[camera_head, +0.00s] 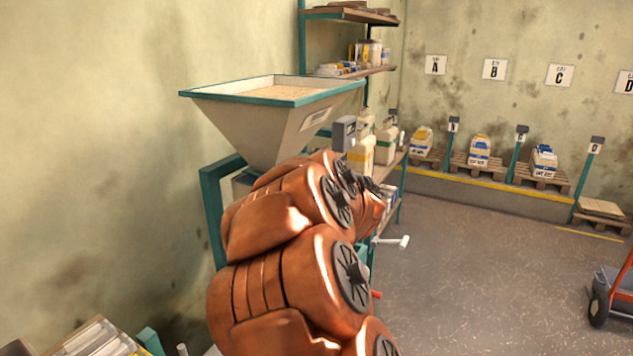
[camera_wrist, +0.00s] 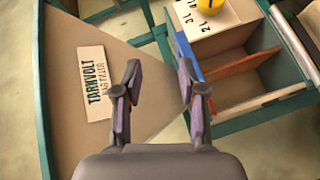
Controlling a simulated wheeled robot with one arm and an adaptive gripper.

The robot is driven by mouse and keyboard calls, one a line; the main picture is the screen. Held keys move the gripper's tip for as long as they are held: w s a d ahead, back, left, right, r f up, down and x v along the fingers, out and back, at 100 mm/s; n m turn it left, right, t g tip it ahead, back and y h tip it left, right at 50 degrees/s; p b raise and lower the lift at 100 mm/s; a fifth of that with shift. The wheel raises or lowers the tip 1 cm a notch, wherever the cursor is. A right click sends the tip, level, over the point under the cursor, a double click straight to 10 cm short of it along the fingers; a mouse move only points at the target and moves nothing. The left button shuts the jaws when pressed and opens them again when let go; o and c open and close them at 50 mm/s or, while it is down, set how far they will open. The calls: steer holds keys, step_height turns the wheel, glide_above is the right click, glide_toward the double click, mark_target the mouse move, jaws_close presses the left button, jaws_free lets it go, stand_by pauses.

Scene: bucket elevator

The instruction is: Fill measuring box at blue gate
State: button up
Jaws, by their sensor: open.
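In the wrist view, my gripper (camera_wrist: 161,98) is open and empty, its two fingers apart in front of the hopper's sloping side. A blue strip (camera_wrist: 187,58), perhaps the blue gate, lies just beyond the right finger. A pale box with litre marks (camera_wrist: 207,42), likely the measuring box, stands at the top right of the wrist view. A red-brown strip (camera_wrist: 238,64) lies right of the blue one. My arm hides the hopper's outlet in the head view.
A shelf rack (camera_head: 350,72) with containers stands behind the hopper. Pallets with sacks (camera_head: 480,155) line the back wall under lettered signs. A red cart (camera_head: 615,300) stands at the right edge. The floor in the middle right is clear.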

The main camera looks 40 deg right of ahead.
steer(key=w+f+n+t+y, duration=0.1)
steer(key=w+n+y, duration=0.1)
steer(key=n, duration=0.1)
steer(key=w+f+n+t+y+p, duration=0.1)
steer(key=w+f+n+t+y, duration=0.1)
steer(key=n+y, duration=0.1)
steer(key=w+d+f+n+t+y+p, duration=0.1)
steer(key=w+n+t+y, duration=0.1)
steer(key=w+n+y, duration=0.1)
steer(key=shift+f+n, duration=0.3)
steer(key=shift+w+p, duration=0.3)
steer(key=shift+w, duration=0.1)
steer(key=shift+f, duration=0.1)
steer(key=shift+c, duration=0.4)
jaws_close()
